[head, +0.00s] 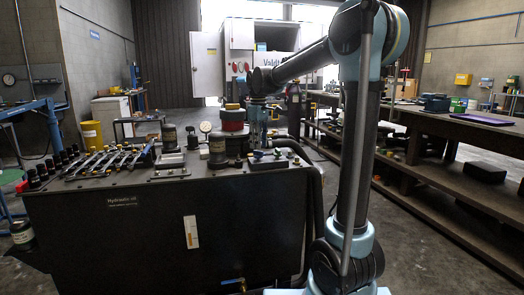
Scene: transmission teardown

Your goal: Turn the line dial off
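I cannot pick out for certain which part is the line dial. A small round white-faced gauge (205,127) stands upright on the dark hydraulic oil tank (110,240), left of a stack with a red band (233,115). Small knobs (258,154) sit on a low block at the tank top's right side. My arm reaches over from the right, and my gripper (257,137) hangs down beside the red-banded stack, above and behind the knobs. It is small and dark here, so its fingers and any contact are unclear.
A cabinet marked Valdt (270,60) with an open door stands behind. A long workbench (450,125) runs along the right. Floor between tank and bench is clear.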

